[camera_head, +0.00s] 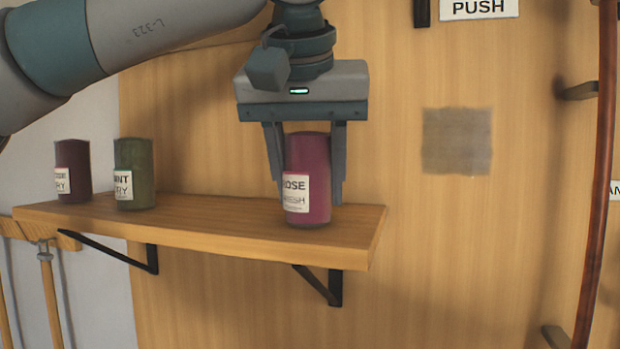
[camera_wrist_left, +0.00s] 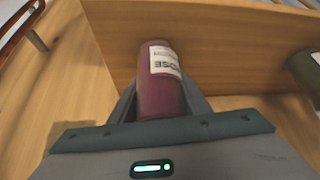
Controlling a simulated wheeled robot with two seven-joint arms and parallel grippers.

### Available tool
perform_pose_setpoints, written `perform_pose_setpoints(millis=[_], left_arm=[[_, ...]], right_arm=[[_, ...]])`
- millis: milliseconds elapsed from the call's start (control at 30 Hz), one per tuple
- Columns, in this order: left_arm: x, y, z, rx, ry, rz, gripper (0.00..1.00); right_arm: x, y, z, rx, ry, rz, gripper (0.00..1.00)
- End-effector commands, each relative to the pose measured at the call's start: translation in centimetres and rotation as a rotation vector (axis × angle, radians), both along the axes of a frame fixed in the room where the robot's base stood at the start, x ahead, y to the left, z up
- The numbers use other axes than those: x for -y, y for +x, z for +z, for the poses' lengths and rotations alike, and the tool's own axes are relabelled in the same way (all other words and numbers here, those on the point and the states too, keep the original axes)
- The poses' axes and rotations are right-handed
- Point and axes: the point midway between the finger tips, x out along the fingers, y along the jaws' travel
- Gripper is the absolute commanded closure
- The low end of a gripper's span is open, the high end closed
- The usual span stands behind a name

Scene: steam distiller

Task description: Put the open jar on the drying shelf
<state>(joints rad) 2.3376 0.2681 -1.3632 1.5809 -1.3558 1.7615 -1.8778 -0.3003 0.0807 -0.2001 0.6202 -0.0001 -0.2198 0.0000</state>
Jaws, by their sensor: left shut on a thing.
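A magenta jar (camera_head: 308,150) with a white label reading "ROSE" and what looks like "FRESH" stands upright at the right end of the wooden shelf (camera_head: 225,222). Its base meets the shelf top in the picture; I cannot tell whether it bears its full weight there. My left gripper (camera_head: 308,188) points down from above and is shut on the jar, one finger on each side. The jar also shows between the fingers in the left wrist view (camera_wrist_left: 160,95). I cannot see into its mouth. My right gripper is not in view.
A green jar (camera_head: 134,165) labelled "MINT DRY", partly cut off, and a dark red jar (camera_head: 73,160) stand on the shelf's left part. Bare shelf lies between the green and magenta jars. A wooden wall is behind; a red-brown pipe (camera_head: 597,150) runs at right.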

Motion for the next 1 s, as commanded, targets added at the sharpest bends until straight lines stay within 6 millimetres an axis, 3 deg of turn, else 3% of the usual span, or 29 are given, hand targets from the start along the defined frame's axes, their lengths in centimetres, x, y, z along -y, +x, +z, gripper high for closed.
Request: perform_pose_setpoints(millis=[233,267,300,333,767,1000], left_arm=[[0.0,0.0,-0.4,0.0,0.001,-0.001,0.84],[0.0,0.0,-0.3,0.0,0.001,-0.001,0.5],[0.0,0.0,-0.3,0.0,0.001,-0.001,0.41],[0.0,0.0,-0.3,0.0,0.001,-0.001,0.39],[0.0,-0.1,0.2,0.001,0.0,0.0,0.39],[-0.1,-1.5,2.1,0.002,-0.001,0.001,0.39]], right_arm=[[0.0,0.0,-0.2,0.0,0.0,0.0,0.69],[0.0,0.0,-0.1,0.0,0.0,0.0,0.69],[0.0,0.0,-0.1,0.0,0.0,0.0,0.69],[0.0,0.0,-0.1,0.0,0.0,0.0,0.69],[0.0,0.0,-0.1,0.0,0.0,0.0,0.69],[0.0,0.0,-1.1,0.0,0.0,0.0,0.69]])
